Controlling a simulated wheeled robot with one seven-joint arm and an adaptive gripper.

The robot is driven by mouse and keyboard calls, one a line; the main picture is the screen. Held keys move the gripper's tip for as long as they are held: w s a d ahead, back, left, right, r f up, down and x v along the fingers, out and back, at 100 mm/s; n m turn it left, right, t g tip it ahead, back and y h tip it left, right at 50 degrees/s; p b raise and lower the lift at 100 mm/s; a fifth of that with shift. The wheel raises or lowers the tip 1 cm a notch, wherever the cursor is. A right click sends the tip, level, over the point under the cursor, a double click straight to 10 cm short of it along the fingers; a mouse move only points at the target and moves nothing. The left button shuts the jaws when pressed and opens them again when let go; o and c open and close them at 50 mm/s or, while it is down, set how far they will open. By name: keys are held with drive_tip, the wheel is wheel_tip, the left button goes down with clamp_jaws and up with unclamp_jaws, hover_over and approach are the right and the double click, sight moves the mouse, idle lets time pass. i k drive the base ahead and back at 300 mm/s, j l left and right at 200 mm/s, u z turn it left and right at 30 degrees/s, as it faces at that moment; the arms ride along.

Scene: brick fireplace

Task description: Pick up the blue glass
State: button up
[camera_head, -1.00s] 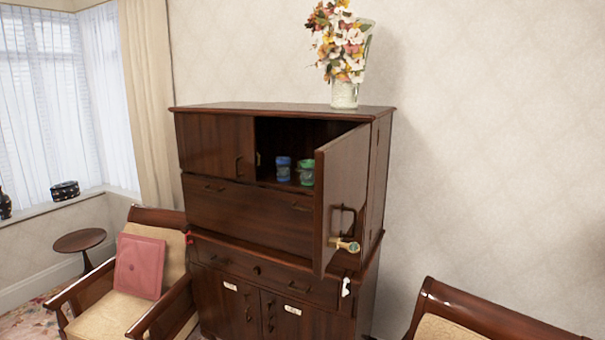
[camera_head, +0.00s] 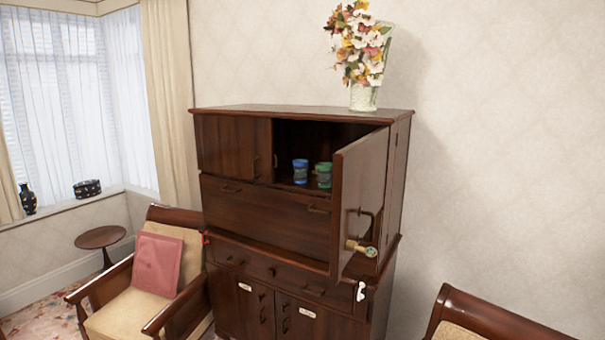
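The blue glass (camera_head: 300,171) stands upright inside the open upper right compartment of the dark wooden cabinet (camera_head: 262,204). A green glass (camera_head: 323,175) stands just to its right, partly behind the edge of the open door. The cabinet door (camera_head: 360,190) is swung outward toward me, on the right side of the opening. My gripper is not in view.
A vase of flowers (camera_head: 362,97) stands on top of the cabinet. An armchair with a pink cushion (camera_head: 157,263) is at the front left, and another chair (camera_head: 480,318) at the lower right. A small round table (camera_head: 100,238) is near the window.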

sight(300, 166)
drive_tip(key=i+j+z, duration=0.1)
drive_tip(key=j, duration=0.25)
drive_tip(key=i+j+z, duration=0.15)
drive_tip(key=i+j, duration=0.15)
drive_tip(key=i+j+z, duration=0.1)
drive_tip(key=j, duration=0.35)
drive_tip(key=i, duration=0.05)
